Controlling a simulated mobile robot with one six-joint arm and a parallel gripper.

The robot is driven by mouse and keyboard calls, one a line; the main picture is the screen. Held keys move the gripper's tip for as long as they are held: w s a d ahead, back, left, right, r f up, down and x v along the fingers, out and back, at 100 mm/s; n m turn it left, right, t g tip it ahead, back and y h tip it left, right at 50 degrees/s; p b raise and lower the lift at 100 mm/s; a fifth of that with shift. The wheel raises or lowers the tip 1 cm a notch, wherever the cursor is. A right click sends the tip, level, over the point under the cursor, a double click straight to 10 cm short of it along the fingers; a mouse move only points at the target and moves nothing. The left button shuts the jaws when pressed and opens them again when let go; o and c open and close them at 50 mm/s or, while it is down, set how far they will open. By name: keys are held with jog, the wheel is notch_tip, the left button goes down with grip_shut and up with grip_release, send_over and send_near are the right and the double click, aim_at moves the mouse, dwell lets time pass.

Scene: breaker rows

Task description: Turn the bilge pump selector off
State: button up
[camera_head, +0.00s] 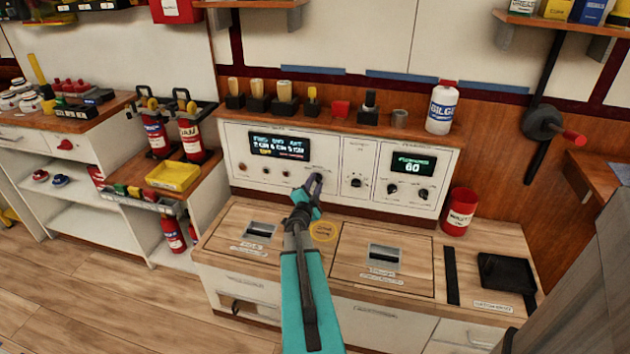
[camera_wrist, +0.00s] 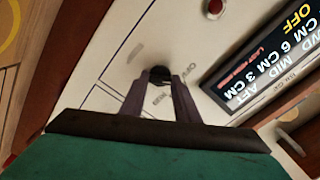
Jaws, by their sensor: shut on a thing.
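The selector knob (camera_wrist: 160,74) is small and black, on the white control panel (camera_head: 240,180). My gripper (camera_head: 316,181) reaches it from the front, and its fingers in the wrist view (camera_wrist: 158,95) are shut on the knob from both sides. In the head view my gripper hides the knob.
Other knobs (camera_head: 356,183) and a green-lit display reading 60 (camera_head: 413,165) lie to the right. A shelf above holds wooden-handled tools and a white BILGE bottle (camera_head: 441,108). A red can (camera_head: 459,212) stands right of the panel. The wooden counter (camera_head: 390,240) below has recessed hatch handles.

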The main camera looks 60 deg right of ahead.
jog(key=shift+n+p, duration=0.65)
jog(key=shift+n, duration=0.55)
jog(key=o, duration=1)
jog(key=shift+o, duration=0.2)
jog(key=shift+a, duration=0.1)
jog(key=v, duration=1.3)
jog(key=shift+a+b, duration=0.3)
jog(key=shift+s, duration=0.1)
